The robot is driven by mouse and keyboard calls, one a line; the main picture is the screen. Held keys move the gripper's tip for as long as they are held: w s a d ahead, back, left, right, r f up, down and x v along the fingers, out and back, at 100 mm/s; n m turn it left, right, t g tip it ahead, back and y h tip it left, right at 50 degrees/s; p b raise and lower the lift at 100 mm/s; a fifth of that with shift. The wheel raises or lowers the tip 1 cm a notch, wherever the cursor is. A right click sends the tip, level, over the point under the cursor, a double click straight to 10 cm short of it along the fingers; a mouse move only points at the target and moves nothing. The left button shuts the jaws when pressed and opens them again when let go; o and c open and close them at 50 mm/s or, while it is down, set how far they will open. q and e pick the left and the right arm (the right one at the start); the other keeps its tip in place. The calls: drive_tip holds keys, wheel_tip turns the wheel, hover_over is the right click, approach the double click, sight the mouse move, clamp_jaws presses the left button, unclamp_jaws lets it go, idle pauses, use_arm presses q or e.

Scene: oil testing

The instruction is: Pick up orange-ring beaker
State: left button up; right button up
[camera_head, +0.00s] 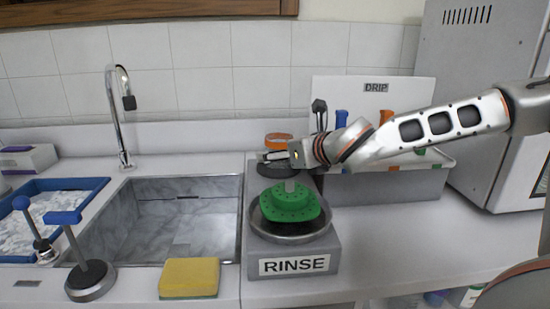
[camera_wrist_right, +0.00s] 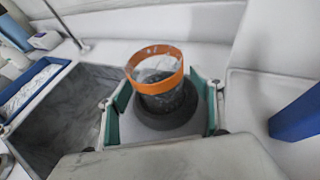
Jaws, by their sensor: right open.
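The orange-ring beaker (camera_wrist_right: 156,66) is clear, with a broad orange band around its top, and stands upright on a dark round base in the right wrist view. In the head view its orange ring (camera_head: 278,138) shows behind the RINSE station, with its lower part hidden by my right gripper (camera_head: 274,156). In the right wrist view my right gripper (camera_wrist_right: 161,104) is open, with one green-padded finger on each side of the beaker. Gaps show between the pads and the beaker. My left gripper is not in view.
A green perforated piece (camera_head: 290,202) sits in a metal bowl on the RINSE block (camera_head: 293,266), below my right arm. The DRIP rack (camera_head: 385,185) is to the right. The sink (camera_head: 165,220) and a yellow sponge (camera_head: 189,278) are to the left.

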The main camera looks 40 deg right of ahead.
drive_tip(key=shift+w+f, duration=0.1)
drive_tip(key=shift+w, duration=0.1)
drive_tip(key=shift+r, duration=0.2)
drive_tip(key=c, duration=1.4)
drive_tip(key=shift+o, duration=0.2)
drive_tip(key=shift+r, duration=0.1)
